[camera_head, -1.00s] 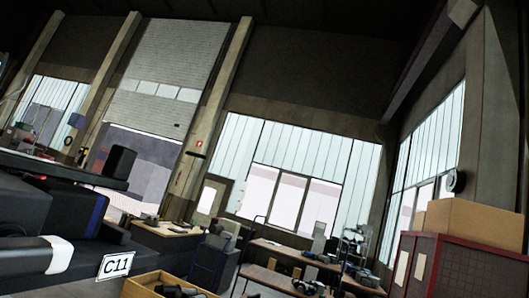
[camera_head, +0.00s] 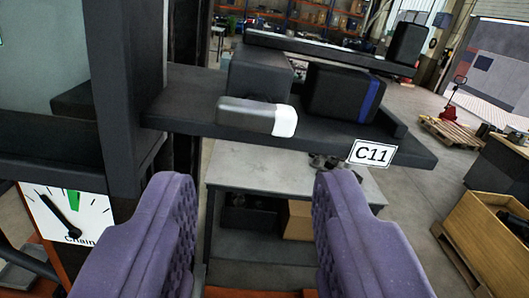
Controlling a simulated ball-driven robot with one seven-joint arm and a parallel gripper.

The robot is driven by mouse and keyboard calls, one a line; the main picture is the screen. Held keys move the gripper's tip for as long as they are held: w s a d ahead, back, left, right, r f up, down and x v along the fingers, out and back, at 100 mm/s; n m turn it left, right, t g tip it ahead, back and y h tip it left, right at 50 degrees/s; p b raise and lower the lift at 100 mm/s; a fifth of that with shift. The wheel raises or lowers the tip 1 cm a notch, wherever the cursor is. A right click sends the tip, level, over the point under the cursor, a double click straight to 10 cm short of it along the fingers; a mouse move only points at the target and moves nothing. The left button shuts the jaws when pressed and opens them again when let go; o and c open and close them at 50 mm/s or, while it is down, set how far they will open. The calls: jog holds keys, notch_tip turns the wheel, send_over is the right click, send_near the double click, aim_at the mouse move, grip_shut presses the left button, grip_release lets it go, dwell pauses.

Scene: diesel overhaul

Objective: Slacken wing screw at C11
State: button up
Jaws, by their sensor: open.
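The white C11 plate (camera_head: 373,153) is fixed to the front edge of a dark ledge (camera_head: 330,145). On the ledge, a grey bar with a white right end (camera_head: 257,117) lies level in front of a dark block (camera_head: 255,72). It looks like the wing screw's wing, but its shaft is hidden. A black block with a blue stripe (camera_head: 342,93) stands to its right. My gripper (camera_head: 250,185) is open and empty, its purple padded fingers wide apart, below and nearer than the bar. Neither finger touches it.
A gauge marked "Chain" (camera_head: 72,215) is at the lower left beside a dark upright housing (camera_head: 112,90). A grey workbench (camera_head: 235,165) stands beyond my fingers. A wooden crate (camera_head: 490,235) is at the right. Floor shows open between bench and crate.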

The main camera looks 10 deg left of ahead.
jog(key=m+p, duration=0.6)
jog(key=p, duration=0.2)
jog(key=w+m+p, duration=0.1)
jog(key=m+p, duration=0.6)
jog(key=p, duration=0.1)
jog(key=w+a+m+p, duration=0.1)
jog(key=m+p, duration=0.6)
jog(key=p, duration=0.1)
jog(key=shift+w+r+p, duration=0.15)
jog(key=shift+w+p, duration=0.1)
jog(key=shift+p, duration=0.05)
jog(key=shift+w+a+f+b, duration=0.1)
jog(key=shift+w+f+b, duration=0.25)
jog(key=shift+b, duration=0.35)
jog(key=shift+w+a+r, duration=0.15)
jog(key=shift+w, duration=0.2)
jog(key=shift+r, duration=0.1)
jog(key=shift+b, duration=0.55)
jog(key=shift+w, duration=0.1)
